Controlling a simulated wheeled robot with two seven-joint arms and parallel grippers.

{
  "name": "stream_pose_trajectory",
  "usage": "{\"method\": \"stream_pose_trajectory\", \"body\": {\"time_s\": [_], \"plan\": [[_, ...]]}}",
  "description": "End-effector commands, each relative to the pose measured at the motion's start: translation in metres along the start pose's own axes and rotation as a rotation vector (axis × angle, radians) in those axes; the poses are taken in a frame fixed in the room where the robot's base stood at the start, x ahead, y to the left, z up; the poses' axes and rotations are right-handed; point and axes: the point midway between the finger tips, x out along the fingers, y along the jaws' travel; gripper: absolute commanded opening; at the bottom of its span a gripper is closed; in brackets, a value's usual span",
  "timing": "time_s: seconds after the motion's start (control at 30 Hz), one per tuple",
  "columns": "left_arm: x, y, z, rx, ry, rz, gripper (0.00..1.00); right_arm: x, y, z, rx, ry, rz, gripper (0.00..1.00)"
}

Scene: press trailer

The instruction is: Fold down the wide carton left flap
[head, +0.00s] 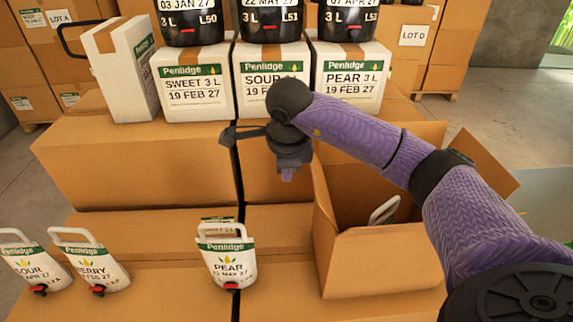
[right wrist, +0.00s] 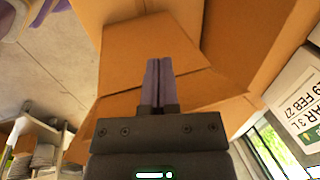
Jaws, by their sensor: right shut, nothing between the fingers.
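The wide carton (head: 388,262) stands open at the right of the head view, with a white pouch (head: 385,211) inside. Its right flap (head: 483,165) sticks up and outward. A tan panel (head: 323,225) shows along its left side; I cannot tell whether this is the left flap or the wall. My right gripper (head: 287,177) is shut and empty, pointing down just left of the carton's upper left edge. In the right wrist view, the shut fingers (right wrist: 158,62) lie in front of a tan cardboard panel (right wrist: 140,45); contact cannot be told. My left gripper is out of view.
A row of white Penlidge cartons (head: 193,88) with dark pouches on top stands behind. White pouches labelled Pear (head: 228,262), Berry (head: 90,268) and Sour (head: 32,268) lie on the tan boxes in front. My right arm crosses above the open carton.

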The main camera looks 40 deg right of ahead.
Motion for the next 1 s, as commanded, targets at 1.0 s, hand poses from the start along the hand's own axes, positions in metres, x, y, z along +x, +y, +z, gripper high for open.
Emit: {"method": "stream_pose_trajectory", "body": {"time_s": [1.0], "plan": [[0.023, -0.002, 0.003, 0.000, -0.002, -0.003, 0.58, 0.000, 0.000, -0.081, 0.002, 0.002, 0.000, 0.00]]}}
